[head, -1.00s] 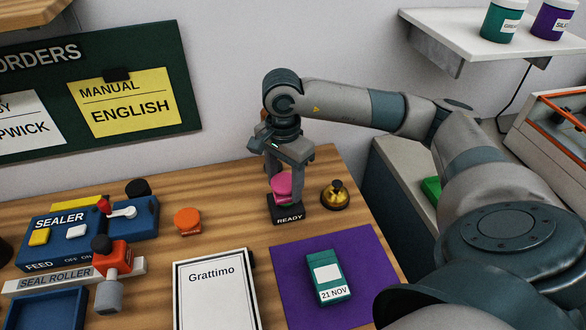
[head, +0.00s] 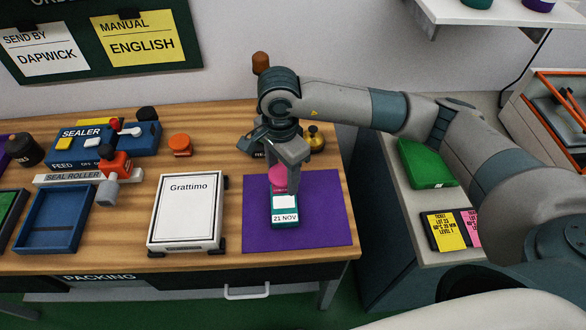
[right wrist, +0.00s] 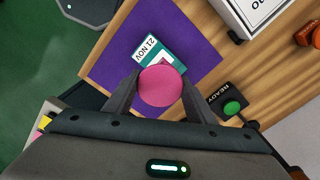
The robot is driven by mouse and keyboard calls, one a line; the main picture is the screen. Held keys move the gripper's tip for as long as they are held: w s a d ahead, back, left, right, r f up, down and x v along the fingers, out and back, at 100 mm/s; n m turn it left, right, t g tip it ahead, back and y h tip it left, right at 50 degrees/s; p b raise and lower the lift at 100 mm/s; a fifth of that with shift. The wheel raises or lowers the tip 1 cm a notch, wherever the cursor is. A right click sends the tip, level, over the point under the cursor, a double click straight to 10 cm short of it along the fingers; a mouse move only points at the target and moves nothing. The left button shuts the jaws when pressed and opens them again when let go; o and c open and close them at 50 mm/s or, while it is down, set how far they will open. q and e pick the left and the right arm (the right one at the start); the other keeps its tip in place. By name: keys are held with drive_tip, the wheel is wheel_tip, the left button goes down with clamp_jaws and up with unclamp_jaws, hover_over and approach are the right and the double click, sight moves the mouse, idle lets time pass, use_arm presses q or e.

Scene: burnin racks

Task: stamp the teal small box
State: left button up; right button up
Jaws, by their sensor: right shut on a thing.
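The teal small box (head: 284,223) lies on the purple mat (head: 325,205), with a white label and a "21 NOV" strip facing up. My right gripper (head: 281,172) is shut on a pink stamp (head: 278,183) over the far end of the box. In the right wrist view, the stamp's round pink top (right wrist: 160,86) sits between the fingers and overlaps the near edge of the box (right wrist: 180,50). I cannot tell whether the stamp touches the box. The READY pad (right wrist: 228,96) stands apart, with a green dot on it. My left gripper is out of view.
A white Grattimo box (head: 187,215) stands left of the mat. A brass bell (head: 316,138) stands behind the mat. A green box (head: 425,163) lies on the right-hand counter.

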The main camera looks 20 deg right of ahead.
sight(283, 187)
drive_tip(key=shift+w, duration=0.1)
drive_tip(key=shift+f, duration=0.1)
drive_tip(key=shift+f+b, duration=0.7)
drive_tip(key=shift+f, duration=2.2)
drive_tip(key=shift+f+b, duration=0.5)
drive_tip(key=shift+b, duration=0.05)
drive_tip(key=shift+f+b, duration=0.15)
drive_tip(key=shift+b, duration=0.35)
idle(2.2)
drive_tip(key=shift+r+p, duration=0.3)
drive_tip(key=shift+r, duration=0.65)
drive_tip(key=shift+r+p, duration=0.75)
drive_tip(key=shift+r, duration=1.9)
